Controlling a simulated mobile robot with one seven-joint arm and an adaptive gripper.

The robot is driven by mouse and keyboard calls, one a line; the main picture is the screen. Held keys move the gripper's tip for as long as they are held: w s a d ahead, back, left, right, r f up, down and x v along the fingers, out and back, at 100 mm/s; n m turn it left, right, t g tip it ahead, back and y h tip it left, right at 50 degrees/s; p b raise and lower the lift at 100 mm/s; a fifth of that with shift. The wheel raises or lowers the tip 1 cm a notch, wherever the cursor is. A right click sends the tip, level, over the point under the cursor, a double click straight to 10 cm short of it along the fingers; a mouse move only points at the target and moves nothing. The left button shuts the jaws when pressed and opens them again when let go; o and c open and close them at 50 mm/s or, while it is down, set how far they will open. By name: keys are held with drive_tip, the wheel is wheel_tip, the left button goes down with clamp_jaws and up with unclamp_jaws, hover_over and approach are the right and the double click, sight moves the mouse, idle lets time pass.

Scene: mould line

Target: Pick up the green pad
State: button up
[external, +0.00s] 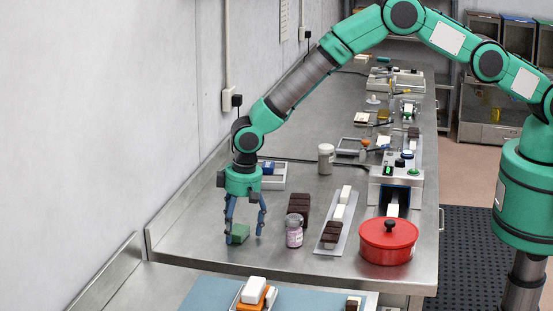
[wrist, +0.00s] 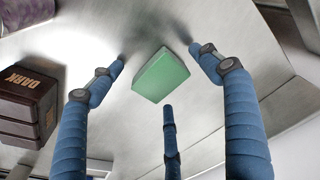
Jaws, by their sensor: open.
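The green pad (external: 238,234) is a small green block lying on the steel bench near its front left corner. In the wrist view the green pad (wrist: 161,76) lies flat between the spread fingers, apart from them as far as I can see. My gripper (external: 244,238) points down over the pad with its blue fingers on either side of it. In the wrist view my gripper (wrist: 158,58) is open and holds nothing. A third finger shows below the pad there.
Dark chocolate blocks (external: 298,205) and a small labelled jar (external: 294,231) stand just right of my gripper. Further right are a tray of bars (external: 345,220) and a red lidded pot (external: 388,241). A raised bench edge (external: 150,240) and the wall are on the left.

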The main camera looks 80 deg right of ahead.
sight(239, 229)
drive_tip(key=c, duration=1.2)
drive_tip(key=shift+r, duration=0.15)
drive_tip(key=shift+r+b, duration=0.55)
drive_tip(key=shift+r, duration=4.35)
